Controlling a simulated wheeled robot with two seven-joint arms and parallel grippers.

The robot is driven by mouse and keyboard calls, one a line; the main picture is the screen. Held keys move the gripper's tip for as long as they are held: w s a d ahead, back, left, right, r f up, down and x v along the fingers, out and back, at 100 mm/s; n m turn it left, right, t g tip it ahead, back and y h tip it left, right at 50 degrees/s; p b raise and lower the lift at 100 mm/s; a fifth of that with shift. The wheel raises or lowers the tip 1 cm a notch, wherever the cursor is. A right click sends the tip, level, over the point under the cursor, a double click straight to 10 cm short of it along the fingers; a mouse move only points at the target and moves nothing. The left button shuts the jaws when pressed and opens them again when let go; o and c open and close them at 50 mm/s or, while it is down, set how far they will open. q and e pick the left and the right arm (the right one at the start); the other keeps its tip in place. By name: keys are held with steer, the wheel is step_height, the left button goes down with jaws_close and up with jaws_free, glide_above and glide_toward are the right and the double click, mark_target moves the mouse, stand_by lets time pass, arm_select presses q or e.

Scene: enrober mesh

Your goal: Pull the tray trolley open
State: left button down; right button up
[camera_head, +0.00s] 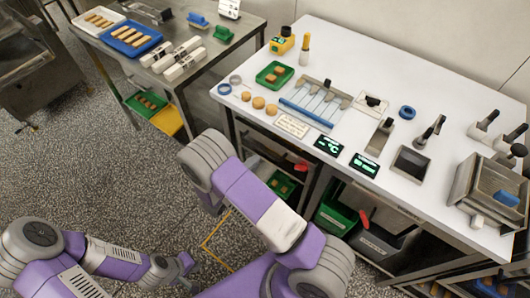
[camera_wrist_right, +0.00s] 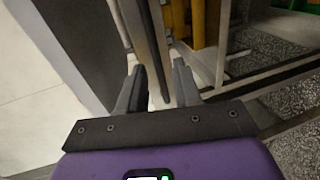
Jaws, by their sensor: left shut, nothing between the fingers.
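The tray trolley (camera_head: 254,147) appears to be the metal-framed rack under the left part of the white table in the head view. A green tray with brown pieces (camera_head: 283,184) shows low in it, and my right arm hides part of its front. In the right wrist view my right gripper (camera_wrist_right: 160,80) is open, with a grey metal upright (camera_wrist_right: 155,50) running between or just beyond its fingertips. I cannot tell whether they touch. The right gripper is hidden in the head view. My left gripper (camera_head: 187,266) is shut and empty over the floor at lower left.
The white table (camera_head: 440,100) holds small trays, displays and metal tools. A steel side table (camera_head: 150,25) with trays stands at the back left. A green bin (camera_head: 335,218) and a dark bin (camera_head: 375,243) sit under the table. Speckled floor (camera_head: 90,160) is free at left.

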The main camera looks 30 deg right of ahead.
mark_target(265, 152)
steer(key=x, duration=0.2)
steer(key=b+x, duration=0.1)
steer(key=x, duration=0.2)
steer(key=b+x, duration=0.1)
steer(key=x, duration=0.1)
steer(key=shift+d+r, duration=0.3)
steer(key=shift+d, duration=0.05)
jaws_close()
